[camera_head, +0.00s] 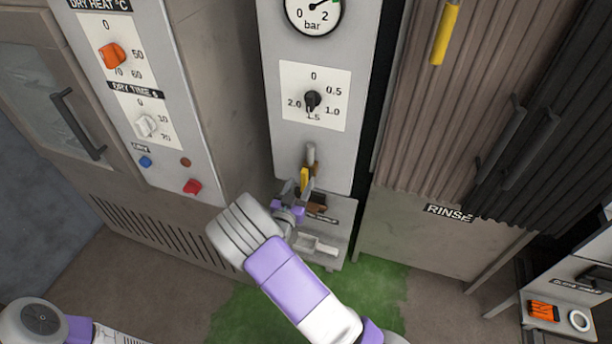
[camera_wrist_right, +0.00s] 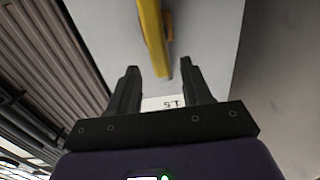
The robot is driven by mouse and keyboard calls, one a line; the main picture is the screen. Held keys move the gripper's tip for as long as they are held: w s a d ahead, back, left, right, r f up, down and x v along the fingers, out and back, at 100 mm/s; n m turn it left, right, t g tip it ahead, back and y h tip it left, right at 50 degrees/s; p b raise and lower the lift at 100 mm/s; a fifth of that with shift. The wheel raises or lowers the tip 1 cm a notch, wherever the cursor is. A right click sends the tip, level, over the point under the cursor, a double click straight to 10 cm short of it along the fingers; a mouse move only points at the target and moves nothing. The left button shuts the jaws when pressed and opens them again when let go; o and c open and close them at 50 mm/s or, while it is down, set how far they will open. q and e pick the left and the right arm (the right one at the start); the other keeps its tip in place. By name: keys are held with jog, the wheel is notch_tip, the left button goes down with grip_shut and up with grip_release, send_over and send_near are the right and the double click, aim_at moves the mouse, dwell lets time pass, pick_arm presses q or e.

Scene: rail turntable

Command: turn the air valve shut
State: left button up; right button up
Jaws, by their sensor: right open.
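The yellow air valve lever (camera_head: 304,178) is on the lower part of the grey panel, below a gauge and a dial. It points roughly down, beneath a short grey pipe (camera_head: 311,152). My right gripper (camera_head: 297,188) is open right by the lever, partly hiding its lower end. In the right wrist view, the lever (camera_wrist_right: 152,40) comes down from the top edge, and its end shows between the two fingertips of my right gripper (camera_wrist_right: 159,72). I cannot tell whether they touch it. My left gripper is out of view.
The pressure gauge (camera_head: 314,12) and the bar dial (camera_head: 313,101) sit above the valve. A dryer panel (camera_head: 147,100) stands to the left. A ribbed rinse cabinet (camera_head: 425,130) stands to the right. A light tray-like part (camera_head: 318,246) sits below my right gripper.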

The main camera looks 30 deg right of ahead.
aim_at(306, 172)
jog(key=b+x, duration=0.1)
jog(key=x, duration=0.6)
jog(key=shift+d, duration=0.1)
jog(key=shift+c, duration=0.2)
jog(key=shift+f, duration=0.1)
grip_shut()
